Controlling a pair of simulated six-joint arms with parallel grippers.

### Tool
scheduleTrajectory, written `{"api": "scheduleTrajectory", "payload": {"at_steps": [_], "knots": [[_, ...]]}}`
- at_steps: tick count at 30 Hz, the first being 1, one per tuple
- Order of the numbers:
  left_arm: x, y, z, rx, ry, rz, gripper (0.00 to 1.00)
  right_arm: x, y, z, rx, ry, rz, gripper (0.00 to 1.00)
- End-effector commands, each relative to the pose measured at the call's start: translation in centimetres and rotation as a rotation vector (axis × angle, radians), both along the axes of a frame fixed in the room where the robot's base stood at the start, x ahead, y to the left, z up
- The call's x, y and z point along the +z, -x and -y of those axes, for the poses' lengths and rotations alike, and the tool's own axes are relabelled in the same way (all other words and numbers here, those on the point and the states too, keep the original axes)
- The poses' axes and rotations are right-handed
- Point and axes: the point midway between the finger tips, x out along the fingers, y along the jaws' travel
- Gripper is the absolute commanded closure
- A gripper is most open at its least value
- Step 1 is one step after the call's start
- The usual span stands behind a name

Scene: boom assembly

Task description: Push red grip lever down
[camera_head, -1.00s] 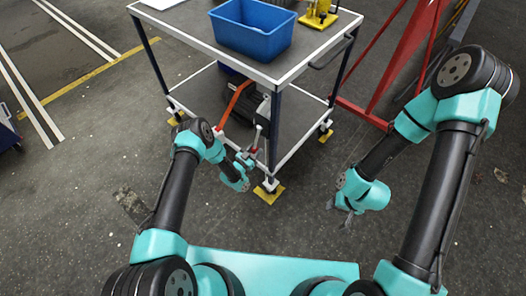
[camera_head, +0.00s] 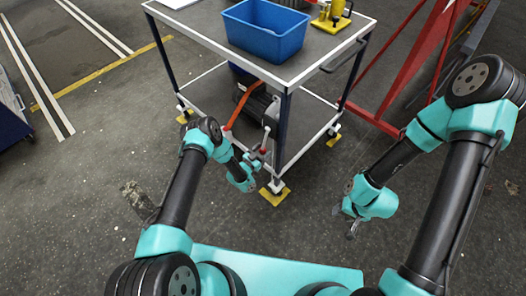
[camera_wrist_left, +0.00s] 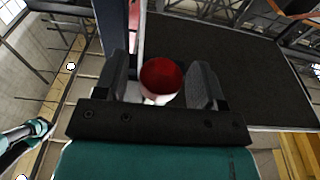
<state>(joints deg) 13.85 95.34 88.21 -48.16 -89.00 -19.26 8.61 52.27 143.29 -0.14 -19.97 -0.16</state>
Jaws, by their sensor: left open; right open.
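The red grip lever shows as a round red end (camera_wrist_left: 161,76) in the left wrist view, between the two dark fingers of my left gripper (camera_wrist_left: 160,88). The fingers are open, one on each side of it; I cannot tell whether they touch it. In the head view a small red part (camera_head: 262,151) shows beside my left gripper (camera_head: 250,165), near the cart's front leg. My right gripper (camera_head: 352,222) is open and empty over the floor to the right of the cart.
The cart (camera_head: 285,72) has a blue bin (camera_head: 264,34) and a yellow tool (camera_head: 331,16) on top. A dark machine with an orange hose (camera_head: 243,102) sits on its lower shelf. A red frame (camera_head: 408,62) stands at the right.

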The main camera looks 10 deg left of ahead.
Motion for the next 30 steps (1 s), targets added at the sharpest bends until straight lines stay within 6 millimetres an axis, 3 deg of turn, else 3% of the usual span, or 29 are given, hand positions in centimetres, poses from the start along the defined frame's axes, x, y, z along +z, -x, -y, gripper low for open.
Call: {"api": "scheduleTrajectory", "payload": {"at_steps": [8, 30], "knots": [[-0.4, 2.4, -1.7, 0.003, 0.001, -0.003, 0.37, 0.0, 0.0, 0.0, 0.000, 0.000, 0.000, 0.56], [-2.2, 13.2, -8.9, 0.003, 0.001, -0.002, 0.37, 0.0, 0.0, 0.0, 0.000, 0.000, 0.000, 0.56]]}}
